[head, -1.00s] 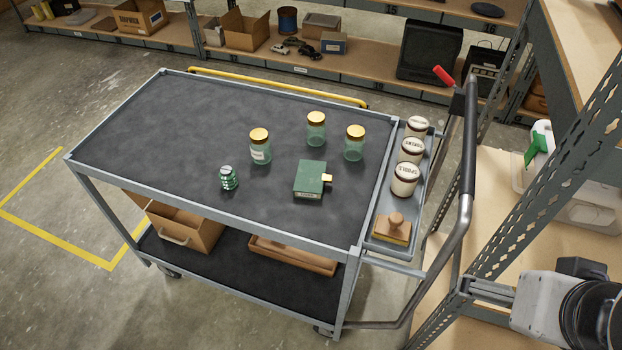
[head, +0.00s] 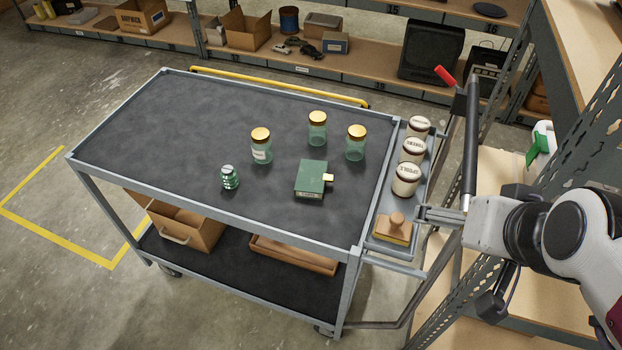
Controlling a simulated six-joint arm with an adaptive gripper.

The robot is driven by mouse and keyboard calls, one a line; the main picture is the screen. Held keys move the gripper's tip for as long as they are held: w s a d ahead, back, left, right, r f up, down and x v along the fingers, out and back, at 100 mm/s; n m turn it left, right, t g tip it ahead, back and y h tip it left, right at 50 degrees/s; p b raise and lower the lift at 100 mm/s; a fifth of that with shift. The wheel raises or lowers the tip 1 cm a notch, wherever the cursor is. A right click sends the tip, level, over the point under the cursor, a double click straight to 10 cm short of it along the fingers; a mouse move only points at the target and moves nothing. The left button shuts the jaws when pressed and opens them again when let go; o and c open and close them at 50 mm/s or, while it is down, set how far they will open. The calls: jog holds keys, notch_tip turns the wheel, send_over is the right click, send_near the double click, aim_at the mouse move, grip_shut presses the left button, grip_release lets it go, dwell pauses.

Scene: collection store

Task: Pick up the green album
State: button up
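The green album (head: 311,178) lies flat on the dark top of the cart (head: 190,125), right of the middle. A small yellow tab sticks out from its right side. My gripper (head: 424,214) is at the right, beside the side tray and well right of the album, touching nothing that I can make out. Its fingers point left; they are small and seen side-on, so I cannot tell how far apart they are.
Glass jars with gold lids (head: 261,146) stand behind the album, and a small green-banded object (head: 229,178) stands left of it. The side tray (head: 388,251) holds labelled canisters (head: 406,179) and a wooden stamp (head: 395,226). A push handle (head: 470,150) and shelf post rise at right. The cart's left half is clear.

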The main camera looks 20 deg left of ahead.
jog(key=w+a+f+t+y, duration=0.1)
jog(key=w+a+f, duration=0.3)
jog(key=w+a, duration=0.4)
jog(key=w+a+f+t+y, duration=0.1)
jog(key=w+a+f, duration=0.4)
jog(key=a, duration=0.6)
jog(key=n+t+h, duration=0.1)
jog(key=t, duration=0.3)
send_near(312, 184)
jog(key=shift+w+a, duration=0.1)
jog(key=shift+w, duration=0.9)
jog(key=shift+s+a+f+t, duration=0.25)
jog(key=shift+s+f+t, duration=0.1)
jog(key=shift+f, duration=0.15)
jog(key=shift+x, duration=1.3)
